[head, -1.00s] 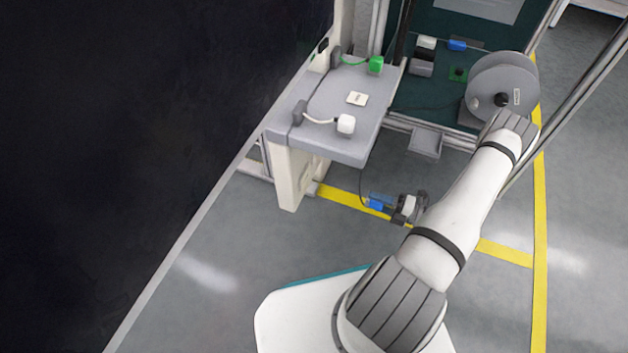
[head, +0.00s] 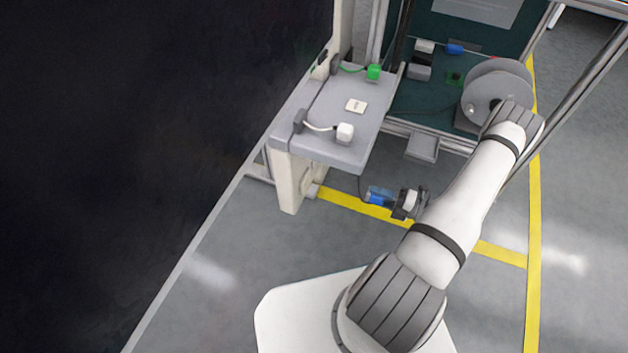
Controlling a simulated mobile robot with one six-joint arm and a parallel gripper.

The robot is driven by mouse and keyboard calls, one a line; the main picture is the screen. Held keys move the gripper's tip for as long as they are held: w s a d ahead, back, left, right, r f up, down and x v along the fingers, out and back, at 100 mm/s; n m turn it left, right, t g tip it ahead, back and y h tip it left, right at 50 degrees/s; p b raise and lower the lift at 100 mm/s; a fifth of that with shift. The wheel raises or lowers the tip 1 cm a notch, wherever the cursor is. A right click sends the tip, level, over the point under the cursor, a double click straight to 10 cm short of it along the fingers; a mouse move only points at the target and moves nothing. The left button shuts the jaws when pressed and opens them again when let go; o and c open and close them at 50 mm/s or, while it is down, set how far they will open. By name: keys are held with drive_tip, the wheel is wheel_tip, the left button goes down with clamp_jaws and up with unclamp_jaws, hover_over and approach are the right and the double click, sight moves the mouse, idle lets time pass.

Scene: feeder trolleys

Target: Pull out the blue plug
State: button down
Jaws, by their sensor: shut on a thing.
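The blue plug (head: 378,195) is in the head view, low in front of the grey shelf (head: 335,153). A thin dark cable runs from it up to the shelf's underside. My gripper (head: 388,199) is shut on the blue plug and holds it apart from the shelf, over the floor. The fingers partly cover the plug, so its far side and exact grip are hidden. Another small blue piece (head: 454,49) sits on the dark green trolley bed at the back; I cannot tell what it is.
A green plug (head: 374,72), a white plug (head: 345,132) and a small white card (head: 356,106) are on the shelf. A grey reel (head: 496,92) stands at the right on the trolley. A metal rail (head: 585,95) slants at the far right. Floor left of my arm is clear.

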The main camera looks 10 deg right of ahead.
drive_tip(key=shift+r+p, duration=2.8)
drive_tip(key=shift+r, duration=1.4)
drive_tip(key=n+b, duration=0.1)
drive_tip(key=n, duration=0.3)
drive_tip(key=shift+f, duration=0.15)
drive_tip(key=n+b, duration=0.1)
drive_tip(key=n, duration=0.4)
drive_tip(key=n+b, duration=0.2)
drive_tip(key=n, duration=0.3)
drive_tip(key=shift+n, duration=0.4)
drive_tip(key=n, duration=0.3)
drive_tip(key=shift+b, duration=0.4)
